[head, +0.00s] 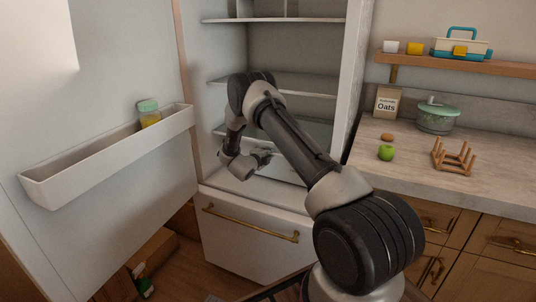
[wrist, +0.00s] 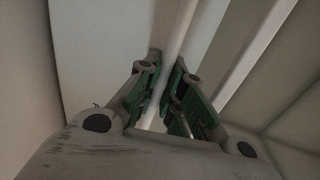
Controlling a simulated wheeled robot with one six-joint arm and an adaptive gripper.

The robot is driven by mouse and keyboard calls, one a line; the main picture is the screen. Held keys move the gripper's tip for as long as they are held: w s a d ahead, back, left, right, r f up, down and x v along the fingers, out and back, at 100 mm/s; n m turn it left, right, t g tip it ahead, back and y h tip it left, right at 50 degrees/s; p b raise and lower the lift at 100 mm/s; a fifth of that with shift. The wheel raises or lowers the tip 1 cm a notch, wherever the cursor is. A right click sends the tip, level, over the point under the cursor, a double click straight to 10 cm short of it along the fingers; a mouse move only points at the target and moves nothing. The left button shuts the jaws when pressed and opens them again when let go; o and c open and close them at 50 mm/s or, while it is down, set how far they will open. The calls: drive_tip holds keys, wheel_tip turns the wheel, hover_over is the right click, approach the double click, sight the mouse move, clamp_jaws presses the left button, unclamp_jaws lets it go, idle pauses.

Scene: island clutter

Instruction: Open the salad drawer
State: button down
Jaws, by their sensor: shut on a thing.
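The salad drawer (head: 288,170) is a pale box low inside the open fridge, partly hidden behind my arm. My gripper (head: 264,156) is inside the fridge at the drawer's front, below the lowest visible shelf. In the wrist view my gripper (wrist: 166,78) has its green-padded fingers on both sides of a pale bar (wrist: 181,35), shut on it. The bar appears to be the drawer's handle. How far the drawer stands out cannot be told.
The fridge door (head: 120,80) stands open at left, its door bin (head: 105,158) holding a small jar (head: 149,113). A freezer drawer with a brass handle (head: 250,224) is below.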

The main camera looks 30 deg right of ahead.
drive_tip(key=f+v, duration=0.2)
drive_tip(key=v, duration=1.1)
drive_tip(key=a+f+v, duration=0.1)
drive_tip(key=f+v, duration=0.2)
drive_tip(key=v, duration=1)
drive_tip(key=shift+s+a, duration=0.2)
drive_tip(key=shift+s, duration=0.25)
drive_tip(key=c, duration=1.5)
unclamp_jaws()
drive_tip(key=shift+c, duration=0.2)
drive_tip(key=v, duration=1.2)
